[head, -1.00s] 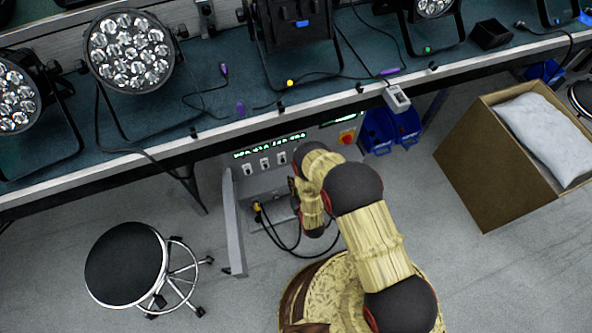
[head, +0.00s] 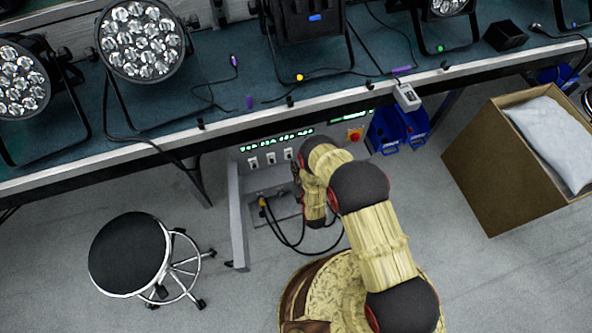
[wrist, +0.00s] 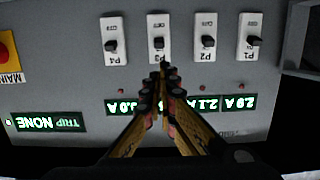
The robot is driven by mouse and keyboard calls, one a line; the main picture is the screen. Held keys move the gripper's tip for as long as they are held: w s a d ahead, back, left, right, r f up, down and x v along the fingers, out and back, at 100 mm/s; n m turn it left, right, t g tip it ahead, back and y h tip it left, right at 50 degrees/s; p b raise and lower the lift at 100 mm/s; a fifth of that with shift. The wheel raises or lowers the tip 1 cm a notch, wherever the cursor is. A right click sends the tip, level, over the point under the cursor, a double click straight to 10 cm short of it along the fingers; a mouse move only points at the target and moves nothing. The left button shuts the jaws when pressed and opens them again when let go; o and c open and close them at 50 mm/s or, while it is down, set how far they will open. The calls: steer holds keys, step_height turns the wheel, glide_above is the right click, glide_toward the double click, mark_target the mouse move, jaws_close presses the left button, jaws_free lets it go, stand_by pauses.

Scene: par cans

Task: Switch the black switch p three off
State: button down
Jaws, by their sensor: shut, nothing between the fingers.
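The black switch P3 (wrist: 158,43) is a small lever on a white plate, labelled upside down in the wrist view. It sits between P4 (wrist: 110,45) and P2 (wrist: 208,41), with P1 (wrist: 253,41) at the far right. My gripper (wrist: 161,76) is shut and empty. Its tips point at the bottom edge of the P3 plate, just below the lever in the picture; I cannot tell if they touch. My fingers hide the readout under P3. In the head view the P3 plate (head: 288,154) shows beside my arm, with my gripper (head: 297,170) close to it.
The panel (head: 240,185) is under a bench (head: 200,95) carrying stage lights. A red and yellow main switch (head: 354,134) is to its right. Black cables (head: 285,238) hang below the panel. A stool (head: 130,253) stands left, a cardboard box (head: 510,180) right.

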mark_target(288, 152)
steer(key=shift+b+x, duration=1.2)
steer(key=shift+x, duration=2.25)
steer(key=shift+f, duration=0.75)
steer(key=shift+r+p+v, duration=0.3)
steer(key=shift+p+v, duration=0.4)
steer(key=shift+v, duration=0.55)
steer(key=shift+r+p+v, duration=0.25)
steer(key=shift+p+v, duration=0.45)
steer(key=shift+v, duration=0.6)
steer(key=shift+w, duration=0.1)
